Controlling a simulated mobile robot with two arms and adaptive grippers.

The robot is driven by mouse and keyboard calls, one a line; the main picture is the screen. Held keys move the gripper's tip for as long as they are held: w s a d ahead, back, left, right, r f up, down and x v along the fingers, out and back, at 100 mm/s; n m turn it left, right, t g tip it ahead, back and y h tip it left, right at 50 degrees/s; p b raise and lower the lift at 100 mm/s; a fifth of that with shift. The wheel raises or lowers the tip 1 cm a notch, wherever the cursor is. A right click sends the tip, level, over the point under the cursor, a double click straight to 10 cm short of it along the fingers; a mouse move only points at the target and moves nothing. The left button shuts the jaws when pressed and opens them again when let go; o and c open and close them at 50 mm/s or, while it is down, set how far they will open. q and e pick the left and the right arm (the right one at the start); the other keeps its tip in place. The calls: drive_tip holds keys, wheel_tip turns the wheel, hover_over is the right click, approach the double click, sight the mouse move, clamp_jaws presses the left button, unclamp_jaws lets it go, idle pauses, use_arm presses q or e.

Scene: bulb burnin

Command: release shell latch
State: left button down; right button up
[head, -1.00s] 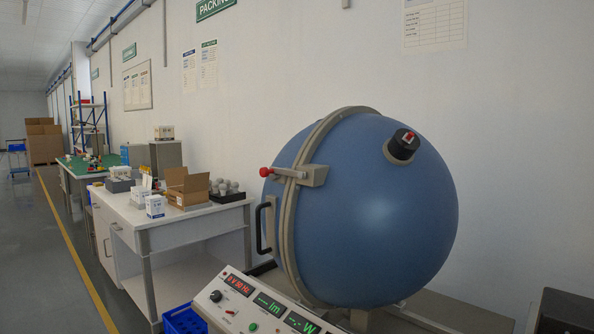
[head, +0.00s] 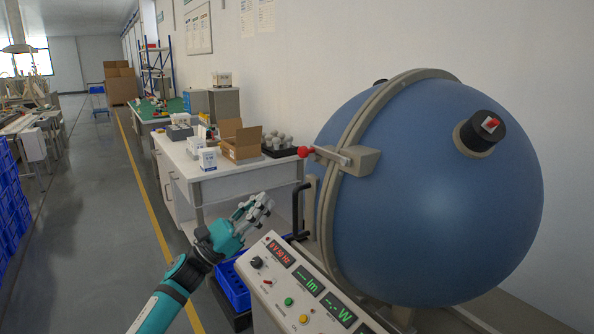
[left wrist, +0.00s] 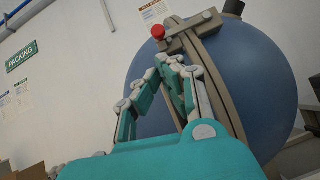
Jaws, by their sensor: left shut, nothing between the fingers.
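A large blue sphere shell (head: 430,200) stands on the right in the head view, with a beige seam flange (head: 343,165) around it. The latch (head: 345,158) sits across the flange, its lever ending in a red knob (head: 305,152) that points left. The red knob also shows in the left wrist view (left wrist: 158,32), above my fingers. A black handle (head: 297,208) is on the shell below the latch. My left gripper (head: 262,203) is shut and empty, left of the handle and below the knob, apart from the latch. My right gripper is not in view.
A control panel (head: 300,290) with red and green displays stands in front of the shell. A blue crate (head: 232,285) is beside it. A white workbench (head: 205,172) behind holds an open carton (head: 240,142) and a tray of bulbs (head: 280,145). The aisle at left is clear.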

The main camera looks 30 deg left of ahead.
use_arm(q)
drive_tip(key=p, duration=0.4)
approach(311, 157)
drive_tip(key=x, duration=0.4)
drive_tip(key=shift+w+r, duration=0.1)
drive_tip(key=shift+r, duration=0.15)
drive_tip(key=shift+w+d+r, duration=0.1)
drive_tip(key=shift+w+d, duration=0.05)
drive_tip(key=shift+w, duration=0.2)
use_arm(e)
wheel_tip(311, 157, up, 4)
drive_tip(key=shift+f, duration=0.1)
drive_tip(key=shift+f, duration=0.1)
